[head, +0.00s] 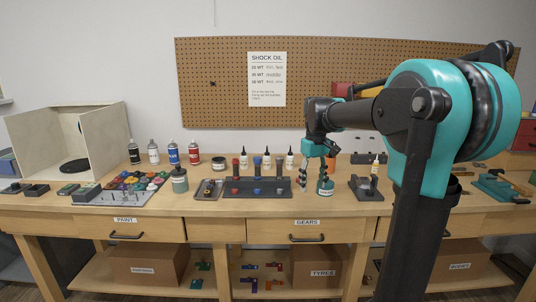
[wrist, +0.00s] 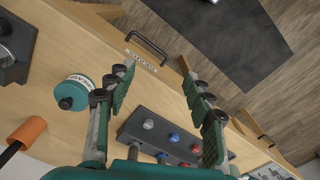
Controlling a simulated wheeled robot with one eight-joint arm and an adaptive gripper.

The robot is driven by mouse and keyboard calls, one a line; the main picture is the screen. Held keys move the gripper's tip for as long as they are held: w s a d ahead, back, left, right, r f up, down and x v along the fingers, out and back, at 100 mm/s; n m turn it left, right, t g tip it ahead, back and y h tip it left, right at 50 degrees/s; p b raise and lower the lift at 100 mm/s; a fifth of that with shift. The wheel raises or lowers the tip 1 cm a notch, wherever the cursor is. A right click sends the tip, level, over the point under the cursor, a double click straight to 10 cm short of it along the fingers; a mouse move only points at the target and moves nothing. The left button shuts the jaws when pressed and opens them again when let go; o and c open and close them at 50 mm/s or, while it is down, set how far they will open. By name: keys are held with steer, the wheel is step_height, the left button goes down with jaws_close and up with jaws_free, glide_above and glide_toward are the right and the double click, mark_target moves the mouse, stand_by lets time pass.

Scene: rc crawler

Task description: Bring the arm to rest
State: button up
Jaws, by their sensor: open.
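My gripper (head: 315,172) hangs from my bent arm over the front part of the workbench, right of the dark shock stand (head: 257,193). In the wrist view my gripper (wrist: 160,72) has its two teal fingers spread wide, with nothing between them but bench top and drawer front behind. The dark stand with red, blue and grey knobs (wrist: 165,138) shows beyond and between the lower fingers. A teal grease jar (wrist: 74,91) stands left of the fingers, apart from them; in the head view the jar (head: 325,187) is partly behind the gripper.
Small bottles (head: 266,161) stand behind the stand. A black fixture (head: 365,188) and an orange-handled tool (wrist: 27,132) are near the gripper. The drawer handles (head: 306,238) stick out in front.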

steer(key=s+d+f+m+t, duration=0.2)
steer(key=s+f, duration=0.9)
steer(key=s+d+f+m+t, duration=0.2)
steer(key=s+f+m, duration=0.1)
steer(key=s+f, duration=0.8)
steer(key=shift+f, duration=0.3)
